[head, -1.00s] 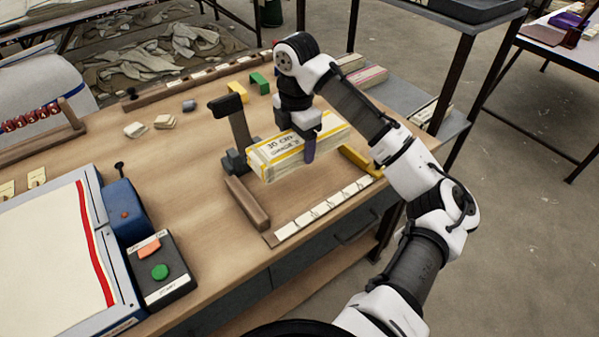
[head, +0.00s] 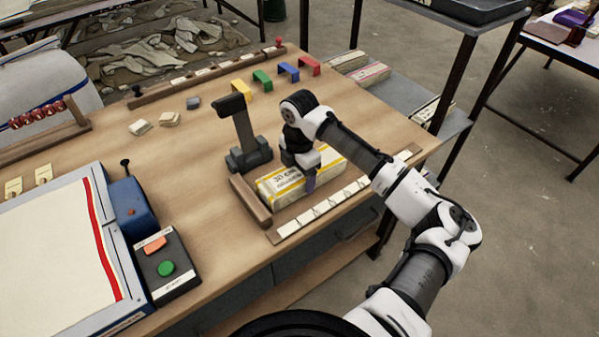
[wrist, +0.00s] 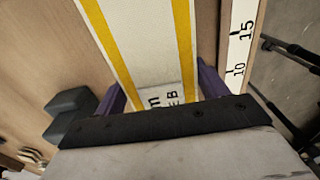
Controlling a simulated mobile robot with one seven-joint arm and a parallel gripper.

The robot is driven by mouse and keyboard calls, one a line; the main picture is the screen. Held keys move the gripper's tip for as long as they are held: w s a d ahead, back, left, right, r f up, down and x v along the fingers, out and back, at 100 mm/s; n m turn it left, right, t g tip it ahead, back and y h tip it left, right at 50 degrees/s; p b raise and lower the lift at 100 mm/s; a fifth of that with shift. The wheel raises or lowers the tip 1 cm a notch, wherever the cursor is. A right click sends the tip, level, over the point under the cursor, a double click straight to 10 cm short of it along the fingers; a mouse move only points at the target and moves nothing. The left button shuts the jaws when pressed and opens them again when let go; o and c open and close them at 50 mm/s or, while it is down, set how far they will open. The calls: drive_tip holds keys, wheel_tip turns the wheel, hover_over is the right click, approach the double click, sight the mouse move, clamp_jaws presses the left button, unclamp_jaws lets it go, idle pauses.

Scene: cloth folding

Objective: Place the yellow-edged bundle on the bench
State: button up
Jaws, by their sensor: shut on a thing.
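The yellow-edged bundle (head: 277,190) is a long white block with yellow stripes and dark print. It lies level and low at the bench (head: 200,225), between a wooden stop block (head: 250,200) and a numbered white strip (head: 330,203). Whether its underside touches the bench I cannot tell. My gripper (head: 308,182) points down over the bundle's middle and is shut on it. In the wrist view the bundle (wrist: 140,45) sits between the two purple fingers, beside the numbered strip (wrist: 238,50). My wrist and forearm hide part of its top.
A dark upright tool (head: 243,130) stands just behind the bundle. Yellow (head: 242,90), green (head: 263,78), blue (head: 288,70) and red (head: 309,65) brackets line the back. A button box (head: 167,262) is at left. Bare bench lies left of the stop block.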

drive_tip(key=shift+f, duration=0.1)
drive_tip(key=o, duration=1.1)
wheel_tip(320, 180, up, 12)
drive_tip(key=b, duration=0.2)
drive_tip(key=shift+b, duration=0.3)
